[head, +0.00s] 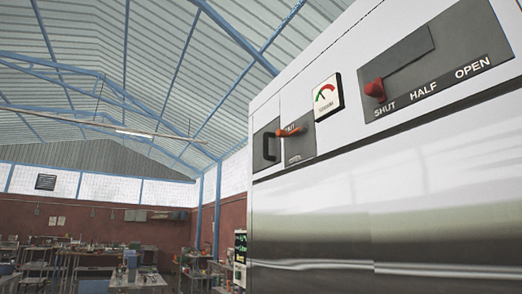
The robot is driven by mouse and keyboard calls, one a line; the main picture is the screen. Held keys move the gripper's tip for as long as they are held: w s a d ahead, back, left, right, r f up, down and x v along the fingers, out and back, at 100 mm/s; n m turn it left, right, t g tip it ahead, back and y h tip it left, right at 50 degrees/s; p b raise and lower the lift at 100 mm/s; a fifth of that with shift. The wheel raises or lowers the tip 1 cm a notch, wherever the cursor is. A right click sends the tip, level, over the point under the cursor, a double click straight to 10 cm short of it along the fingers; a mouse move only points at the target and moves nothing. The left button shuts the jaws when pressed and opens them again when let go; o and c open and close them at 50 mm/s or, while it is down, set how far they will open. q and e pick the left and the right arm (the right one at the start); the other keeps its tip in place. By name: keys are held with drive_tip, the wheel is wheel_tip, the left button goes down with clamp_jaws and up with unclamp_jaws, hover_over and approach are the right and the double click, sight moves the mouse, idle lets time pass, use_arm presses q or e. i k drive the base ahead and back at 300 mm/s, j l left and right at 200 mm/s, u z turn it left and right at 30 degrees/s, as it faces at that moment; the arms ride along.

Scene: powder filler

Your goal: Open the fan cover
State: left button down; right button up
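A tall white and steel machine (350,210) fills the right side of the head view. A dark panel (430,75) on its upper right is marked SHUT, HALF and OPEN. A red knob (375,90) sits at the panel's left end, by the SHUT mark. Further left, an orange-red handle (290,131) crosses a small grey plate whose lettering is partly covered. A black pull handle (268,146) is beside it. I cannot tell which part is the fan cover. Neither of my grippers shows in this view.
A round-scaled gauge (327,97) with a red and green dial is between the two controls. Workbenches (135,280) with small items stand far off at lower left. The hall between is partly open floor, mostly out of frame.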

sight(266, 146)
drive_tip(key=i+j+z, duration=0.1)
drive_tip(key=z, duration=0.25)
drive_tip(key=i+j+z, duration=0.9)
drive_tip(key=k+j, duration=0.05)
drive_tip(key=k, duration=0.05)
